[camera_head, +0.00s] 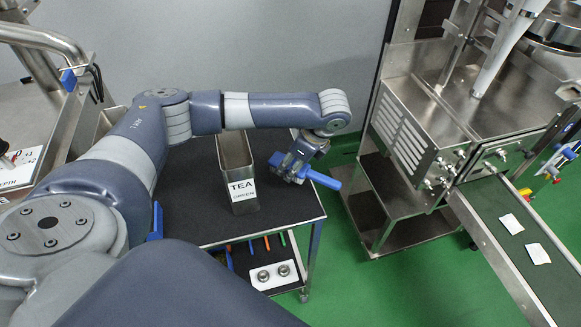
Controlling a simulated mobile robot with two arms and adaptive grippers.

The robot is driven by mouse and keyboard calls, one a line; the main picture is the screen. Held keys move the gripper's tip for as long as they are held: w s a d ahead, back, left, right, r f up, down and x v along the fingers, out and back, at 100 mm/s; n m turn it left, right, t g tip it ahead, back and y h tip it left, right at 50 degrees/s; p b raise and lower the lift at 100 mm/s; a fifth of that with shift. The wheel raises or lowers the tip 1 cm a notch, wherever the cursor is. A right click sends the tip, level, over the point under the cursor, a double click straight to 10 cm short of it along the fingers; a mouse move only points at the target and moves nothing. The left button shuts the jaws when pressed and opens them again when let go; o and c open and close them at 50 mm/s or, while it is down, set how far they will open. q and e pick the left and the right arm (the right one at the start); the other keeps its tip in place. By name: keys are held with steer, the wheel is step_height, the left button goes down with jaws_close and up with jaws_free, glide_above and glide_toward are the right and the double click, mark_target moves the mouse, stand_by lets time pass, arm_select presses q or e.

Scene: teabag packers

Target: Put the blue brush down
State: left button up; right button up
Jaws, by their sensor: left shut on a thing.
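The blue brush (325,180) shows as a blue handle sticking out to the right of my left gripper (291,167). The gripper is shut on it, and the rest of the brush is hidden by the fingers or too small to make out. The gripper is just right of the tall metal tea tin, near the right side of the black-topped cart (285,213). Whether the brush touches the cart top I cannot tell; its handle end reaches out towards the cart's right edge. My right gripper does not show.
The metal tin (243,205) labelled "TEA GREEN" stands upright on the cart. A lower shelf holds coloured-handled tools and a white block (274,275) with two round metal parts. A packing machine (430,130) and a conveyor (530,250) with two teabags stand right. The cart's front right top is clear.

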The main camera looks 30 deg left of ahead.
mark_target(305, 167)
arm_select(q)
steer(key=shift+w+a, duration=0.3)
steer(key=shift+a, duration=0.05)
step_height(305, 167, down, 3)
steer(key=shift+f+p, duration=0.1)
steer(key=shift+p, duration=0.5)
steer(key=shift+f, duration=0.25)
steer(key=o, duration=1.2)
steer(key=shift+f, duration=0.1)
steer(key=b+v, duration=0.2)
steer(key=v, duration=0.9)
steer(key=shift+d+r, duration=0.15)
steer(key=shift+r, duration=0.5)
